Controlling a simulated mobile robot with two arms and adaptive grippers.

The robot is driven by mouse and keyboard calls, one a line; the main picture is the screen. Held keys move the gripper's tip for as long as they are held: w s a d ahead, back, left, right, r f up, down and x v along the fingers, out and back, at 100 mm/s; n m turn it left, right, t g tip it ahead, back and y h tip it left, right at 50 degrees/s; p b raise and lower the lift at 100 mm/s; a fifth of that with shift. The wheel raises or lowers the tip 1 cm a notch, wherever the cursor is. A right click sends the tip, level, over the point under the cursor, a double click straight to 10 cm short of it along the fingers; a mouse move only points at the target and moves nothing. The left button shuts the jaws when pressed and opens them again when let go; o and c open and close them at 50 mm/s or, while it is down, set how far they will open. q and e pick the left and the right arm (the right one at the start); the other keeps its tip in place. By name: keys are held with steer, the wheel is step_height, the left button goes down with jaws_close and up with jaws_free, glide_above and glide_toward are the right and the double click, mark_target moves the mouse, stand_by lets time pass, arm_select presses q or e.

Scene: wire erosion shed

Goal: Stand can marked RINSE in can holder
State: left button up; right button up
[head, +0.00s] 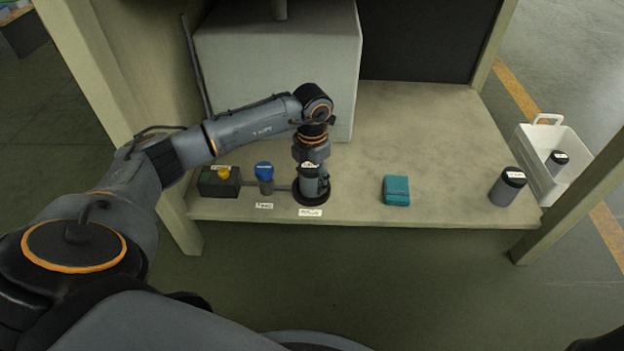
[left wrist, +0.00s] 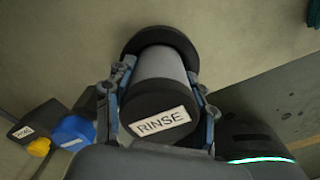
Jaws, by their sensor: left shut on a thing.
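The can marked RINSE (left wrist: 160,90) is a grey cylinder with a black labelled lid. My left gripper (left wrist: 158,92) is shut on it, one finger on each side. In the head view the can (head: 310,184) stands upright at the round black can holder (head: 311,199) near the bench's front edge. The holder also shows in the left wrist view (left wrist: 160,36) as a dark disc around the can's far end. I cannot tell whether the can's bottom rests fully in it. My right gripper is not in view.
Left of the holder are a blue-capped fitting (head: 264,172) and a dark box with a yellow button (head: 219,183). A teal block (head: 396,191) and another black-lidded can (head: 507,187) stand to the right. A white carrier (head: 536,184) holds a can (head: 557,161). A pale machine block (head: 285,65) rises behind.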

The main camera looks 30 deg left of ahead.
arm_select(q)
steer(key=shift+f, duration=0.1)
steer(key=o, duration=1.3)
steer(key=shift+o, duration=0.2)
